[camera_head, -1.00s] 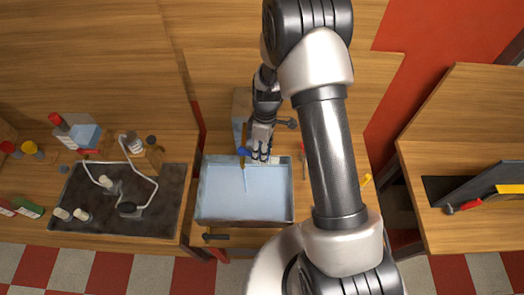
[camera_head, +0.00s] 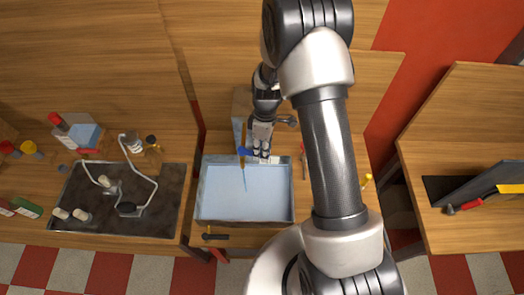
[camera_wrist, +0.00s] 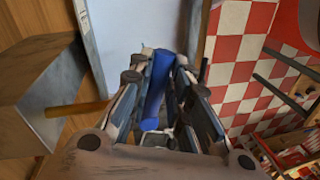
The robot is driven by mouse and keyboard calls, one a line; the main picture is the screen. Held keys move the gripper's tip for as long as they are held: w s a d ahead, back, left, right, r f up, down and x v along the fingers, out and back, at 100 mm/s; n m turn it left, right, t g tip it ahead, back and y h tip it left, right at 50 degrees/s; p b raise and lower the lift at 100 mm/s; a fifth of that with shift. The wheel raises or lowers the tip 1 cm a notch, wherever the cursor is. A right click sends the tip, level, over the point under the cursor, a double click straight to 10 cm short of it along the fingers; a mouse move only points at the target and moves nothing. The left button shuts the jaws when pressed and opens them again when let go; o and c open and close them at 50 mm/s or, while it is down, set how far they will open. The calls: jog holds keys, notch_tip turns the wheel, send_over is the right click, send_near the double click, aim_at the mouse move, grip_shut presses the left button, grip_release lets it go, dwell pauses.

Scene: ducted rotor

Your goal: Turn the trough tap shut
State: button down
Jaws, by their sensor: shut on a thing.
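The trough (camera_head: 206,212) is a pale blue rectangular basin in the middle of the head view. The tap's blue handle (camera_head: 243,151) is at its back rim, beside my gripper (camera_head: 262,154). A thin blue stream (camera_head: 244,180) runs down below the tap into the trough. In the wrist view the blue handle (camera_wrist: 154,95) lies lengthwise between the two fingers of my gripper (camera_wrist: 160,85), which is shut on it. A brass-coloured pipe (camera_wrist: 75,109) comes out of a grey block at the left there. The fingers hide part of the handle.
A dark worktop (camera_head: 85,222) with wire shapes and bottles lies left of the trough. A small hammer-like tool (camera_head: 215,237) lies in front of the trough. A wooden bench (camera_head: 470,232) with a toolbox stands at the right.

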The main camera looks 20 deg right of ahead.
jog(key=shift+w+d+n+h+b, duration=0.15)
jog(key=shift+w+n+b, duration=0.3)
jog(key=shift+n+b, duration=0.3)
jog(key=shift+w+d+n+h+b, duration=0.15)
jog(key=shift+w+n+b, duration=0.3)
jog(key=shift+n+b, duration=0.25)
jog(key=c, duration=1.5)
grip_release()
jog(key=r, duration=0.4)
jog(key=w+r, duration=0.1)
jog(key=r, duration=0.3)
jog(key=w+r, duration=0.1)
jog(key=r, duration=0.2)
jog(key=shift+w+d+r, duration=0.1)
jog(key=shift+d+r, duration=0.25)
jog(key=shift+r, duration=0.05)
jog(key=shift+r, duration=0.1)
